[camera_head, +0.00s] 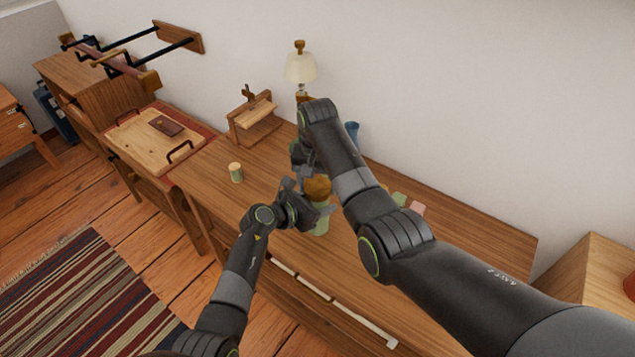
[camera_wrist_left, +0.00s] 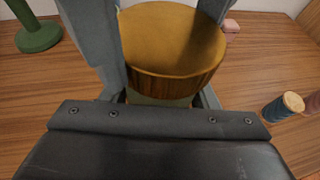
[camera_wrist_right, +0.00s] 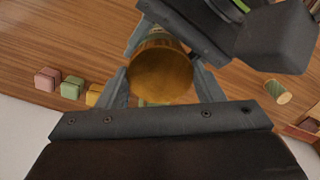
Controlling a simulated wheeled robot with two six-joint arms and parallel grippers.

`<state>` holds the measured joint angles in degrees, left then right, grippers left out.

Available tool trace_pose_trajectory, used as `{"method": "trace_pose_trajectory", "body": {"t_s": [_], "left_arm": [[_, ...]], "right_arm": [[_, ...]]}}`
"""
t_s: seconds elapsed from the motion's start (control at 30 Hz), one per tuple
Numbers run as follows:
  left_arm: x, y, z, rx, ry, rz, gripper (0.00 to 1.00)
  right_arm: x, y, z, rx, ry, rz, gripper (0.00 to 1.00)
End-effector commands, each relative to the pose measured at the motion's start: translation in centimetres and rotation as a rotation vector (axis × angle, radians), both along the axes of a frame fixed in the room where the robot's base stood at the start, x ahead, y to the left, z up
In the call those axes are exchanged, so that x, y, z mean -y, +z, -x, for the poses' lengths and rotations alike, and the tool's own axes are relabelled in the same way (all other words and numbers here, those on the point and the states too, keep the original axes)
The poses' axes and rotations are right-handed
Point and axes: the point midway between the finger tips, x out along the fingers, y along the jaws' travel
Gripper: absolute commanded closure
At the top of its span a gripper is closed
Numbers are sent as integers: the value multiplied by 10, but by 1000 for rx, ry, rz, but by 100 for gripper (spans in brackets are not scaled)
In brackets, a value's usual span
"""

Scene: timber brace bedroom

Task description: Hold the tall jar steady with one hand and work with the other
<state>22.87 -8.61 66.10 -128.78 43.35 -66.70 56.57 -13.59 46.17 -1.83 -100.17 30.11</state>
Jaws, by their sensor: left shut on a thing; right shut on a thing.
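The tall jar (camera_head: 321,226) has a green body and a round brown wooden lid (camera_head: 318,187). It stands upright on the wooden desk, partly hidden by my arms. My left gripper (camera_head: 309,207) is shut on the jar's body from the front left, below the lid. In the left wrist view the lid (camera_wrist_left: 172,45) fills the space between the fingers. My right gripper (camera_head: 312,178) reaches from above and is shut on the lid. In the right wrist view the lid (camera_wrist_right: 160,75) sits between its fingers, with my left gripper close by.
A lamp (camera_head: 300,68), a wooden stand (camera_head: 256,115) and a blue cup (camera_head: 352,132) are at the back. Coloured blocks, one pink (camera_head: 416,209), lie right of the jar. The desk's right end is clear.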

Motion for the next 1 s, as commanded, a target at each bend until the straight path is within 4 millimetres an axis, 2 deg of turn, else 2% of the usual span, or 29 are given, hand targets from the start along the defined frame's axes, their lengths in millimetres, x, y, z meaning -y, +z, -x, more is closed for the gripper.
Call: {"method": "trace_pose_trajectory", "body": {"t_s": [0.17,0.2,0.33,0.8,1.0], "left_arm": [[-2,0,-1,1,5,-2,100],[-2,0,-1,1,5,-2,100],[-2,0,-1,0,4,-2,100],[1,0,0,-1,-2,1,100],[1,-1,1,-2,-2,1,100]], "right_arm": [[2,-1,1,-6,-4,5,67],[2,-1,1,-6,-5,5,35],[2,-1,1,-5,-5,4,18],[-2,1,0,1,-2,-4,18],[-3,25,0,4,0,-7,18]]}}
